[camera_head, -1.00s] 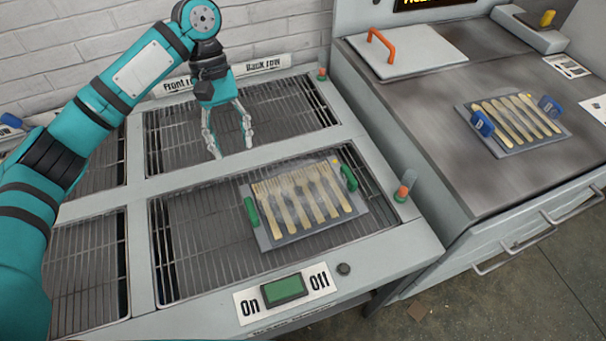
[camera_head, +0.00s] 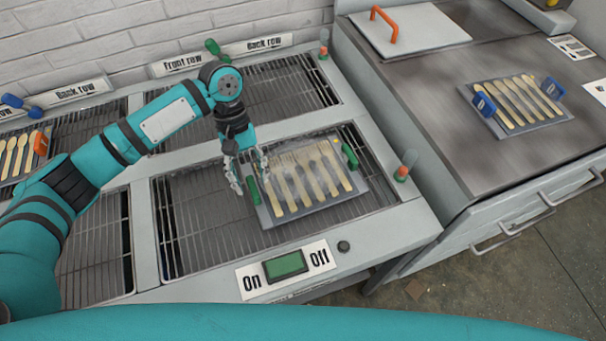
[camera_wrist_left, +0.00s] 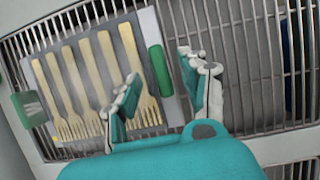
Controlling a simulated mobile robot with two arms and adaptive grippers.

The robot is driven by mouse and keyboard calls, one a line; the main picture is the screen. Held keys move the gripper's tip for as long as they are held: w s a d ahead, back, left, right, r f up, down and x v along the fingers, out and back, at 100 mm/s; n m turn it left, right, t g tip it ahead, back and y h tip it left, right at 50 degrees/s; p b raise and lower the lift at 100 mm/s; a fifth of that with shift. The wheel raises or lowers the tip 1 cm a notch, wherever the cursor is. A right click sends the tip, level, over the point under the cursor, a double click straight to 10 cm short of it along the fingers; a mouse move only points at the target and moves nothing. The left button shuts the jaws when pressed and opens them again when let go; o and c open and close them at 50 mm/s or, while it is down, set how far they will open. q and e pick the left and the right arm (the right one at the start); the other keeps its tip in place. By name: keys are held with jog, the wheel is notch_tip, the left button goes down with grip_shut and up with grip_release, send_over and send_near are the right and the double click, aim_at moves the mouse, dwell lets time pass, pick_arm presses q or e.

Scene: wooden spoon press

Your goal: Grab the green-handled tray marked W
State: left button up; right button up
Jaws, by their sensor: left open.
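In the left wrist view, the far handle (camera_wrist_left: 30,108) shows a letter that looks like W. My left gripper (camera_head: 250,184) is open, with its fingers on either side of the left handle. In the left wrist view, the near handle (camera_wrist_left: 160,71) shows between my left gripper's fingers (camera_wrist_left: 162,72), apart from them. My right gripper is not in view.
A blue-handled tray (camera_head: 512,124) with wooden spoons lies on the right counter (camera_head: 440,120). A white lid with an orange handle (camera_head: 384,22) is behind it. An On/Off panel (camera_head: 286,265) is at the front edge.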

aim_at(252, 186)
pick_arm(q)
jog(key=x, duration=0.3)
jog(key=shift+a+f, duration=0.1)
jog(key=shift+c, duration=0.2)
grip_shut()
